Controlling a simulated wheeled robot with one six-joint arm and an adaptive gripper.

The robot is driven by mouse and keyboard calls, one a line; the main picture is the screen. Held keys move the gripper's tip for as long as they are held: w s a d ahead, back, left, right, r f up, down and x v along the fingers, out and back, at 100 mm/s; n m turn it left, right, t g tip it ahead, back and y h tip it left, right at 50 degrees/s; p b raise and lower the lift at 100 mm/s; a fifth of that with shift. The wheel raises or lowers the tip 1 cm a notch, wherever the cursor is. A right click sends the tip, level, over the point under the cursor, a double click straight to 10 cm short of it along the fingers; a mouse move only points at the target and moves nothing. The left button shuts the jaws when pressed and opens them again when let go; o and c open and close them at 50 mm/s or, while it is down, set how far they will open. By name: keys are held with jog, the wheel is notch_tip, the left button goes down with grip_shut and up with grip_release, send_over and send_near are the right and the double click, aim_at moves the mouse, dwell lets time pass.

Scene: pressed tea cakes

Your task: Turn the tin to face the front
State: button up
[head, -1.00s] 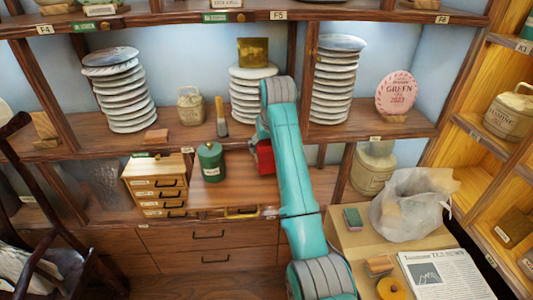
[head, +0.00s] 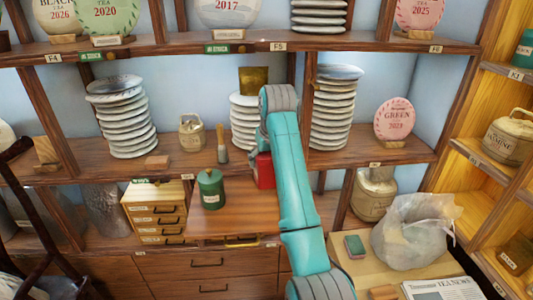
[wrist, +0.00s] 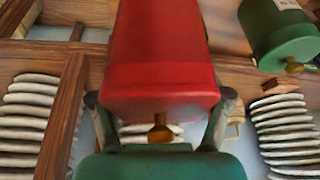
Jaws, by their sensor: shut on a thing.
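The green tin also shows at the upper right of the wrist view (wrist: 282,32).
Stacks of plates (head: 125,117) stand on the shelf behind, with a brush (head: 222,145) and a small pot (head: 192,132). A small drawer chest (head: 157,210) is left of the green tin. A plastic bag (head: 412,232) is at right. Counter (head: 235,222) in front is bare.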

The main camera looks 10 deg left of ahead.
aim_at(264, 180)
notch_tip(264, 180, down, 6)
jog(key=shift+f, duration=0.1)
jog(key=shift+f+n, duration=0.3)
jog(key=n+g+y, duration=0.1)
jog(key=n, duration=0.3)
jog(key=shift+s+a, duration=0.1)
jog(key=shift+s, duration=0.05)
jog(key=n+g+y, duration=0.1)
jog(key=n, duration=0.2)
jog(key=shift+s+a+n, duration=0.1)
jog(key=shift+n, duration=0.2)
jog(key=n, duration=0.1)
jog(key=n+g, duration=0.1)
jog(key=n, duration=0.1)
jog(key=shift+s+n+g+y, duration=0.15)
jog(key=shift+n+g+y, duration=0.15)
jog(key=n, duration=0.2)
jog(key=n+g, duration=0.1)
jog(key=shift+s+n+g, duration=0.2)
jog(key=shift+n+g, duration=0.1)
jog(key=shift+n, duration=0.1)
jog(key=shift+f, duration=0.3)
